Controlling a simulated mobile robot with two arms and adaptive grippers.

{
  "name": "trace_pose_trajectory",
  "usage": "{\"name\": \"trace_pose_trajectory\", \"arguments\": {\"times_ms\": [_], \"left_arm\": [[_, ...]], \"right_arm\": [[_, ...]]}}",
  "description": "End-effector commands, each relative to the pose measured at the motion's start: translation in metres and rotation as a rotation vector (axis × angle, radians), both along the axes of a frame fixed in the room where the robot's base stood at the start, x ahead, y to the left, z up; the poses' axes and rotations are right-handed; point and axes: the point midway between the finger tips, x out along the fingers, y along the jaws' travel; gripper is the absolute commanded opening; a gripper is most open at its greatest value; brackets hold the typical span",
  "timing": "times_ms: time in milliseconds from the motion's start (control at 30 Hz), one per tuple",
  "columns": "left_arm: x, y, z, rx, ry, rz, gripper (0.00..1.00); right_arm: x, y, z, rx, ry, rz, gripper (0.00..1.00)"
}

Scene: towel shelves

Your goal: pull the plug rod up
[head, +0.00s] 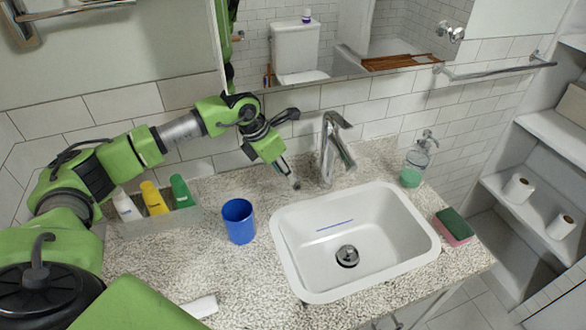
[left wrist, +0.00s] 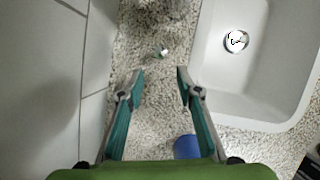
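The silver faucet (head: 333,150) stands at the back rim of the white sink (head: 282,255). The sink's round drain (head: 346,256) is dark in the head view and bright in the left wrist view (left wrist: 236,41). A small shiny upright-looking piece (left wrist: 163,52) on the counter beside the sink may be the plug rod; it is too small to be sure. My left gripper (head: 290,178) points down left of the faucet. In the left wrist view the left gripper (left wrist: 160,76) has its fingers apart, nothing between them, and the small piece lies just beyond the tips.
A blue cup (head: 239,221) stands left of the sink. Several bottles (head: 154,198) stand in a tray by the wall. A soap dispenser (head: 415,165) and a sponge (head: 453,228) are on the right. The tiled wall (head: 200,145) is close behind my left arm.

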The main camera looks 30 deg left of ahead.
Motion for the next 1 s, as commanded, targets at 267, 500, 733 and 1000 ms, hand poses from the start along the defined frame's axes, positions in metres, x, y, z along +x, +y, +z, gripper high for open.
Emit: {"name": "trace_pose_trajectory", "arguments": {"times_ms": [267, 500, 733, 1000], "left_arm": [[0.026, -0.014, -0.017, 0.0, 0.002, 0.001, 0.32], [0.029, -0.015, -0.028, -0.001, 0.0, 0.0, 0.32], [0.029, -0.015, -0.028, 0.0, 0.0, 0.0, 0.22], [0.029, -0.015, -0.027, 0.0, -0.001, 0.0, 0.0]], "right_arm": [[0.0, 0.027, 0.018, 0.031, 0.0, 0.0, 0.4], [0.0, 0.023, 0.02, 0.026, -0.001, 0.002, 0.4], [0.0, 0.017, 0.02, 0.019, -0.001, 0.004, 0.4], [0.001, 0.014, 0.02, 0.015, -0.001, 0.002, 0.4]]}}
